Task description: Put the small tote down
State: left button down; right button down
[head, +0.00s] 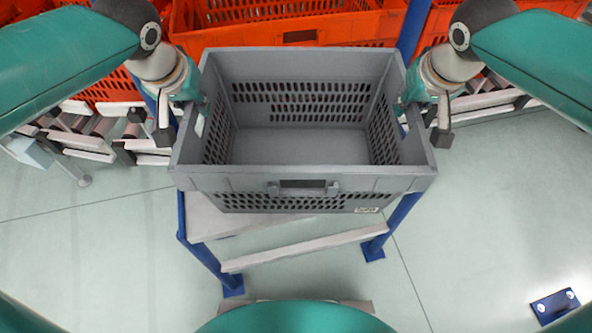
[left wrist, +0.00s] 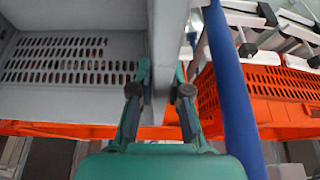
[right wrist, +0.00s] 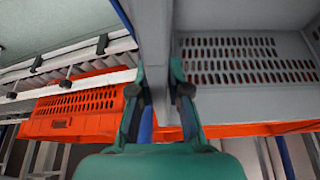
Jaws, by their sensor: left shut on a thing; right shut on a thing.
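The small tote (head: 300,182) is grey, with slotted walls, and looks empty. In the head view it is upright in the middle, between my two arms. My left gripper (head: 190,110) is at the tote's left wall; in the left wrist view (left wrist: 160,95) its fingers stand on both sides of that wall, shut on it. My right gripper (head: 418,108) is at the right wall; in the right wrist view (right wrist: 160,95) its fingers are shut on that wall. Whether the tote's underside touches anything is hidden.
A stand with blue legs (head: 205,258) and pale boards (head: 300,247) shows below the tote. Orange totes (head: 270,22) fill the back. Roller conveyor parts (head: 95,135) lie at the left and behind at the right. The pale floor (head: 490,220) at the right is mostly clear.

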pick_arm(q)
jog(key=c, duration=1.1)
grip_release()
jog(key=shift+f, duration=0.15)
jog(key=shift+c, duration=0.2)
pick_arm(e)
jog(key=c, duration=1.1)
grip_release()
jog(key=shift+f, duration=0.15)
jog(key=shift+c, duration=0.2)
pick_arm(q)
jog(key=v, duration=1.1)
jog(key=shift+s+r, duration=0.15)
jog(key=shift+r, duration=0.05)
pick_arm(e)
jog(key=shift+w, duration=0.1)
pick_arm(q)
jog(key=shift+r, duration=0.15)
pick_arm(e)
jog(key=shift+r, duration=0.2)
jog(key=v, duration=1.1)
jog(key=shift+s+r, duration=0.2)
jog(key=shift+s, duration=0.05)
pick_arm(q)
jog(key=shift+s, duration=0.2)
